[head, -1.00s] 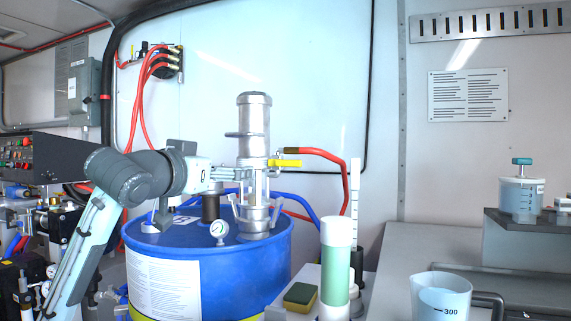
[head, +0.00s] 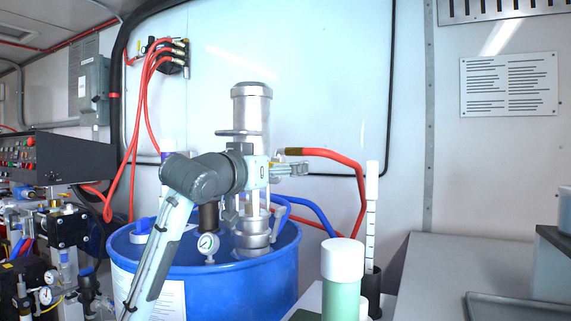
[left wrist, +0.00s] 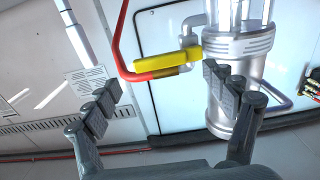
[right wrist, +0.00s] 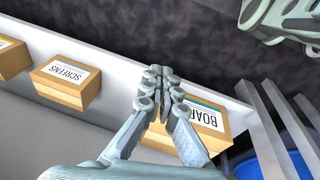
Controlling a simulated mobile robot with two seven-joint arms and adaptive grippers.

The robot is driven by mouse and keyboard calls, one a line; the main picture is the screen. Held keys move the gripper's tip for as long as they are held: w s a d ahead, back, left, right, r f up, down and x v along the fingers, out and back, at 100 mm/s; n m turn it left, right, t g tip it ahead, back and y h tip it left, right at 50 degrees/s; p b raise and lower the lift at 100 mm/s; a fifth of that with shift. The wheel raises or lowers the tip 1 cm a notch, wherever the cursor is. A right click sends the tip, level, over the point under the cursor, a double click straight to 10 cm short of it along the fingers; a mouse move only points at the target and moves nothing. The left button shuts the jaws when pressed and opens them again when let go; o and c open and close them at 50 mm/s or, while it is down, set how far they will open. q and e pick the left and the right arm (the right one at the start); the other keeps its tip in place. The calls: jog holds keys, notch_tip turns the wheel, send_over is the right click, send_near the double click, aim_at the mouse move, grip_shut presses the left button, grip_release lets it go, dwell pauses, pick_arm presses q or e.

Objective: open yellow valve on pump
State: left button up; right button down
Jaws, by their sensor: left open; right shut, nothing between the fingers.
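The silver pump (head: 251,108) stands upright on the blue drum (head: 278,272). My left gripper (head: 291,169) is in front of the pump's red hose outlet and hides the yellow valve there in the head view. In the left wrist view the yellow valve handle (left wrist: 168,66) lies lengthwise along the red hose, beside the pump body. My left gripper (left wrist: 167,98) is open there, with the handle beyond the gap between its fingers, nearer the right finger. No contact is visible. My right gripper (right wrist: 160,82) is shut and empty, away from the pump.
A red hose (head: 345,158) and blue hoses (head: 308,212) run beside the pump. Boxes labelled SCREENS (right wrist: 68,80) and "BOAR…" (right wrist: 208,120) sit near my right gripper.

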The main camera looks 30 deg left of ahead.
pick_arm(q)
jog(key=shift+w+a, duration=0.15)
jog(key=shift+w, duration=1.45)
pick_arm(e)
jog(key=shift+s+d+f, duration=0.2)
jog(key=shift+s+f, duration=0.15)
jog(key=shift+f, duration=0.4)
pick_arm(q)
jog(key=shift+c, duration=0.4)
jog(key=shift+s, duration=0.1)
jog(key=c, duration=1.6)
jog(key=shift+a, duration=0.1)
pick_arm(e)
jog(key=shift+d, duration=0.1)
